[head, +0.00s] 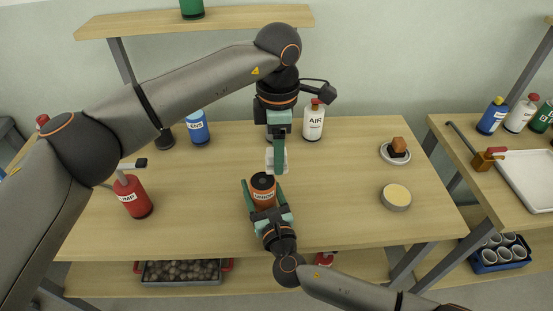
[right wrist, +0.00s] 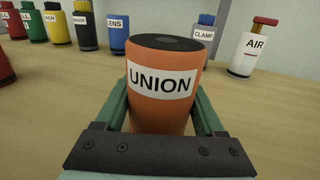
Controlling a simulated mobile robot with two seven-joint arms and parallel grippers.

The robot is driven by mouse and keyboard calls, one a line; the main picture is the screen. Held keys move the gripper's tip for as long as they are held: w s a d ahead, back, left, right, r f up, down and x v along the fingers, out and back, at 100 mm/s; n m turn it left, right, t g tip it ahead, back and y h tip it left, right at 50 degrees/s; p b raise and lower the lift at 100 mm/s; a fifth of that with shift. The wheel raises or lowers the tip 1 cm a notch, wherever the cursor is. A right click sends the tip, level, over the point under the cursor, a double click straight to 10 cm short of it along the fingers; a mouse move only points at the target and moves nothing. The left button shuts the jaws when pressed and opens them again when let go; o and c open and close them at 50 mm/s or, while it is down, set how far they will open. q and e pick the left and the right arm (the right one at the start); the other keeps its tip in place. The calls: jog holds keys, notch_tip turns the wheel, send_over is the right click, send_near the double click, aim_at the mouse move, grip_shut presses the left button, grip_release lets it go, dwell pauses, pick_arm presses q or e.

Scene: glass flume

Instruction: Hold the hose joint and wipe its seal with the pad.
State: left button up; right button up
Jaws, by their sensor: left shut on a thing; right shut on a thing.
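The orange hose joint (head: 263,182), with a dark top and a white label, stands upright on the near middle of the bench. In the right wrist view it (right wrist: 165,85) reads UNION. My right gripper (head: 263,190) is shut around its sides; the green fingers also show in the right wrist view (right wrist: 160,108). My left gripper (head: 278,164) points down just behind the joint, shut on a pale, squarish thing that looks like the pad (head: 270,160). The pad is partly hidden by the fingers. In the picture it is close above the joint's top; I cannot tell whether they touch.
A white AIR bottle (head: 314,120) and a blue LENS bottle (head: 197,127) stand at the back. A red pump bottle (head: 132,196) is at left. A saucer with a brown block (head: 398,147) and a round cream-topped tin (head: 396,197) are at right. The bench around the joint is clear.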

pick_arm(q)
jog(key=shift+r, duration=1.85)
pick_arm(e)
jog(key=o, duration=1.5)
jog(key=v, duration=1.2)
jog(key=shift+s, duration=0.1)
